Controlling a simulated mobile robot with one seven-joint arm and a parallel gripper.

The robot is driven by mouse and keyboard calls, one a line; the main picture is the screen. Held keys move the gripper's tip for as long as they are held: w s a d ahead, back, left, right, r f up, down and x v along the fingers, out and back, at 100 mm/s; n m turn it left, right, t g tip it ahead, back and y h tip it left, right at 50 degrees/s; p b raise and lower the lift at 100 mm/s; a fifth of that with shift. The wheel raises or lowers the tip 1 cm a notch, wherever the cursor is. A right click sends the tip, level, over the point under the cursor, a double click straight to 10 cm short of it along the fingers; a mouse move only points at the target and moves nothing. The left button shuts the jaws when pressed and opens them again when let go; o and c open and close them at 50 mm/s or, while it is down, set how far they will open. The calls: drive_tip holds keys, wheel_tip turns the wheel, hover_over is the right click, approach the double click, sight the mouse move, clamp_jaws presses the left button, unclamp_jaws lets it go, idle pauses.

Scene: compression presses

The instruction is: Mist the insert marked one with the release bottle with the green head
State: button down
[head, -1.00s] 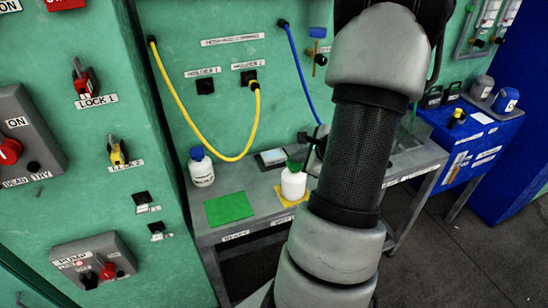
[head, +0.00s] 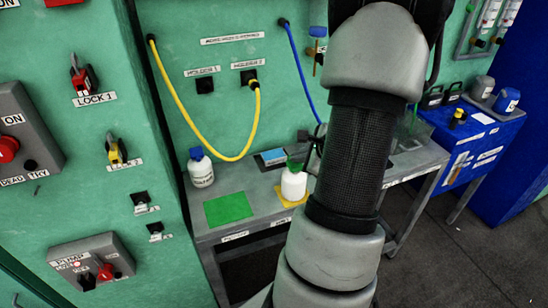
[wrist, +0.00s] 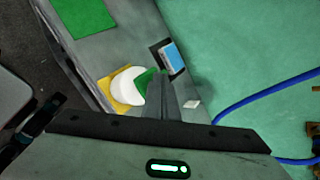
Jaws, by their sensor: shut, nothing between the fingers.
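The release bottle with the green head (head: 293,186) is white and stands upright on a yellow mat (head: 283,198) on the grey bench. It also shows in the wrist view (wrist: 126,93), with its green head (wrist: 144,84) beside my fingers. My gripper (wrist: 162,82) is shut and empty, its fingertips close to the green head; I cannot tell whether they touch it. In the head view my gripper is mostly hidden behind my own arm. I cannot make out an insert marked one in either view.
A white bottle with a blue cap (head: 200,170) stands at the bench's left, behind a green mat (head: 229,208). A small screen device (head: 272,157) lies behind the green-headed bottle. Yellow (head: 196,129) and blue (head: 301,75) hoses hang along the wall.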

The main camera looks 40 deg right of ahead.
sight(298, 166)
drive_tip(key=shift+r+p, duration=2.2)
drive_tip(key=shift+r, duration=0.85)
